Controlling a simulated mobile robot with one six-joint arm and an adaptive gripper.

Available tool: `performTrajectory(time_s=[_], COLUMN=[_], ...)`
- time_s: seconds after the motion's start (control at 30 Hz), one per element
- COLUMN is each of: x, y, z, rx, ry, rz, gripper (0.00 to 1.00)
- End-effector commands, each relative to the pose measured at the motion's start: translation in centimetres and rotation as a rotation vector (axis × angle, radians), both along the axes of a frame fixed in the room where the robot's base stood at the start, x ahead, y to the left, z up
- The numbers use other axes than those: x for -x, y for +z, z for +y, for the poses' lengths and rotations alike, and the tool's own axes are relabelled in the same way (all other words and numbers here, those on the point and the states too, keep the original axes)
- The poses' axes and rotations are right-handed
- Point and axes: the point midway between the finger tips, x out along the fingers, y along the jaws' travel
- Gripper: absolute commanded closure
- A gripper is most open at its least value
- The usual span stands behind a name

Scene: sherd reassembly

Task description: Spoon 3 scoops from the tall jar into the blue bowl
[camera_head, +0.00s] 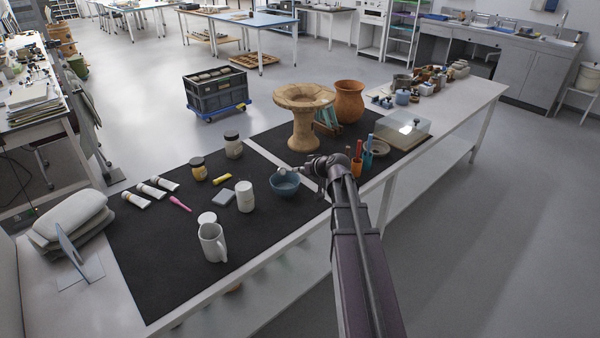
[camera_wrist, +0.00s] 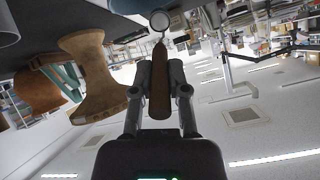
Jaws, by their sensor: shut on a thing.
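My gripper (camera_head: 300,171) is beside and above the blue bowl (camera_head: 285,183) on the dark mat. In the wrist view my gripper (camera_wrist: 159,88) is shut on the brown handle of a spoon (camera_wrist: 159,75). The spoon's round pale head (camera_wrist: 160,20) points away from the fingers. In the head view the spoon head is small, over the bowl's back rim; I cannot tell what it holds. A white jar (camera_head: 245,197) stands left of the bowl. A pale jar with a dark lid (camera_head: 233,146) stands farther back. Which is the tall jar is unclear. The bowl's contents are not clear.
A white mug (camera_head: 213,243) stands near the front edge. A clay pedestal piece (camera_head: 303,118), terracotta pot (camera_head: 349,102) and orange tool cup (camera_head: 356,166) stand behind and right.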

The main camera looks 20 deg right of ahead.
Motion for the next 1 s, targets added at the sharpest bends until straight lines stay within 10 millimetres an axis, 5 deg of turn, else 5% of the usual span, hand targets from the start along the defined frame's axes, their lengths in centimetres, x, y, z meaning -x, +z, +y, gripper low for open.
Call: performTrajectory(time_s=[1.0], x=[1.7], y=[-3.0], z=[-0.6], rx=[-0.082], ry=[-0.002], rz=[-0.249], gripper=[1.0])
